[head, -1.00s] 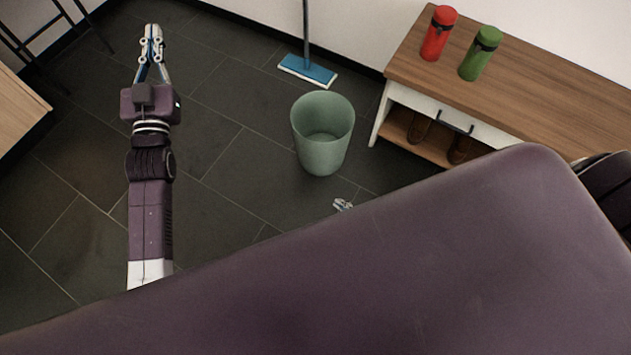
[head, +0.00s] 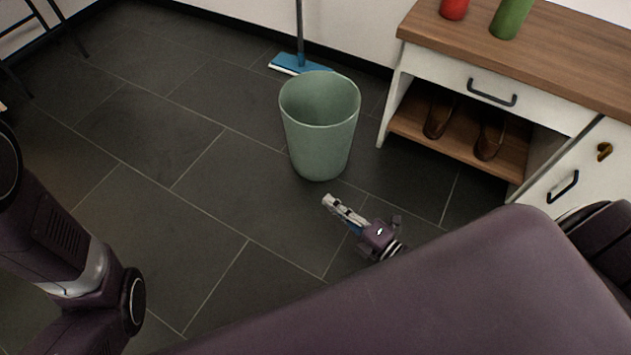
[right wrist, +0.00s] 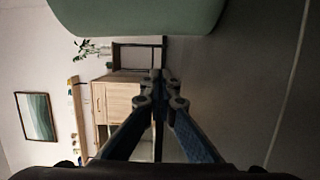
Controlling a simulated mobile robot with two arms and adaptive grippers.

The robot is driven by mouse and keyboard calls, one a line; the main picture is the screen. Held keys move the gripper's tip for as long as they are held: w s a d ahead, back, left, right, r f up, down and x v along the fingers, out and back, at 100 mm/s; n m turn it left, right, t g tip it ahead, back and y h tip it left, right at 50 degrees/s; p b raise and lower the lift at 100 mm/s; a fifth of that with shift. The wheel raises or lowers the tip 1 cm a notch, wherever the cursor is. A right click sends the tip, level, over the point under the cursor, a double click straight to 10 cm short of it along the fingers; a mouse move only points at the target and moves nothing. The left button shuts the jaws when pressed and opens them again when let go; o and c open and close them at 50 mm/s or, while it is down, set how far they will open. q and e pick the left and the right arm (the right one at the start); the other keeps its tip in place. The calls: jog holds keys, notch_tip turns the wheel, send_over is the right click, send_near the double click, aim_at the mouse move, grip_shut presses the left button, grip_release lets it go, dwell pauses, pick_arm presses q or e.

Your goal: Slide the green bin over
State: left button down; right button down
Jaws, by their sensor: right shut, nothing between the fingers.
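The green bin (head: 320,140) stands upright and open at the top on the dark tiled floor, in the middle of the head view. My right gripper (head: 328,201) is shut and empty, low over the floor just in front of the bin, its tips pointing up and left, and it looks apart from the bin. In the right wrist view the shut fingers (right wrist: 160,78) are at centre and the bin's green wall (right wrist: 140,15) fills the top. My left arm shows at the left of the head view, but its gripper is out of view.
A blue mop (head: 305,66) stands by the wall behind the bin. A wooden-topped bench (head: 560,55) with shoes (head: 488,140) on its shelf is to the right. The red bottle (head: 454,8) and green bottle (head: 511,17) stand on it. The floor left of the bin is clear.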

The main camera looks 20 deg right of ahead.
jog(key=shift+w+a, duration=0.15)
jog(key=shift+w, duration=0.15)
jog(key=b+x, duration=0.6)
jog(key=x, duration=0.3)
jog(key=shift+w+f, duration=0.2)
jog(key=shift+w, duration=0.15)
jog(key=shift+w+d+b, duration=0.25)
jog(key=shift+d+b, duration=0.15)
jog(key=shift+d, duration=0.1)
jog(key=shift+w+d+b, duration=0.3)
jog(key=shift+d+b, duration=0.1)
jog(key=shift+d, duration=0.1)
jog(key=shift+w+d+r+b, duration=0.2)
jog(key=shift+w+d+b, duration=0.15)
jog(key=shift+w+d, duration=0.15)
jog(key=shift+r, duration=0.1)
